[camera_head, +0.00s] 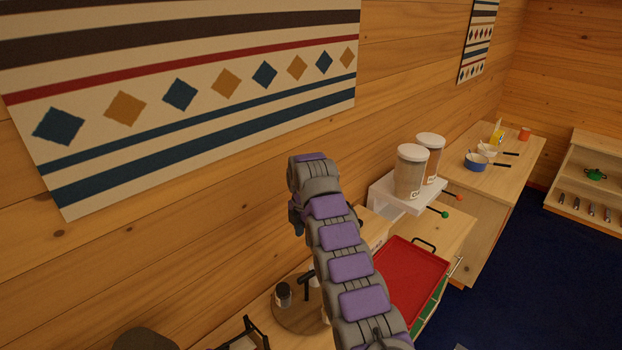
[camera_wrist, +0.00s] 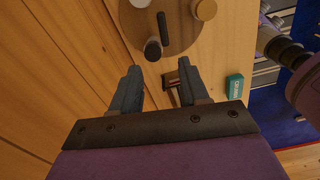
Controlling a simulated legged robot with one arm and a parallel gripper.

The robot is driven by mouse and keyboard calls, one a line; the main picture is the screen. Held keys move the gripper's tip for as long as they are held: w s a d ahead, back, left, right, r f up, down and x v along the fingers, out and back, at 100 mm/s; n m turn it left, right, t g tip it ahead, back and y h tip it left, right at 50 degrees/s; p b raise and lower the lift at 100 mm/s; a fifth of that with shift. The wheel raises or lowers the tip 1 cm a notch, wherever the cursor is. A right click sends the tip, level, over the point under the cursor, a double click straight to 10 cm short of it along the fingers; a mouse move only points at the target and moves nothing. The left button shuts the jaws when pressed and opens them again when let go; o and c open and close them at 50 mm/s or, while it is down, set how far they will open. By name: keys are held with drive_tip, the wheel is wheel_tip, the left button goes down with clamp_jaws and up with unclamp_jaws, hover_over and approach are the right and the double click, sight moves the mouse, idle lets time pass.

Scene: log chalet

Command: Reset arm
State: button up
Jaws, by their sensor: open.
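My gripper (camera_wrist: 159,70) shows in the wrist view with its two dark fingers apart and nothing between them. It points down over a wooden counter close to the log wall. A round wooden board (camera_wrist: 185,42) with small jars lies just beyond the fingertips. In the head view my purple and grey arm rises from the bottom and bends over near the wall. The gripper itself is hidden there behind the arm.
A red tray (camera_head: 408,278) lies right of my arm. Beyond it, a white dispenser stand (camera_head: 385,194) holds two lidded containers (camera_head: 411,172). A blue pan (camera_head: 475,162) sits on the far counter. A teal box (camera_wrist: 234,88) lies near the counter edge. Blue floor (camera_head: 540,270) is open at right.

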drive_tip(key=shift+d, duration=0.1)
drive_tip(key=s+d+r+m+b, duration=0.45)
drive_tip(key=s+d+m, duration=0.25)
drive_tip(key=s, duration=0.4)
drive_tip(key=s+d+r+m+b, duration=0.3)
drive_tip(key=s+d+r+m, duration=0.3)
drive_tip(key=s, duration=0.4)
drive_tip(key=s+d+f+m+b, duration=0.1)
drive_tip(key=s+f+m, duration=0.3)
drive_tip(key=s, duration=0.7)
drive_tip(key=s+d+f+m+g+b, duration=0.1)
drive_tip(key=s+d+f+m+b, duration=0.1)
drive_tip(key=s, duration=0.9)
drive_tip(key=s+d+f+m+b, duration=0.2)
drive_tip(key=s+f+m, duration=0.5)
drive_tip(key=s, duration=0.5)
drive_tip(key=shift+d+g+b, duration=0.15)
drive_tip(key=shift+g+b, duration=0.25)
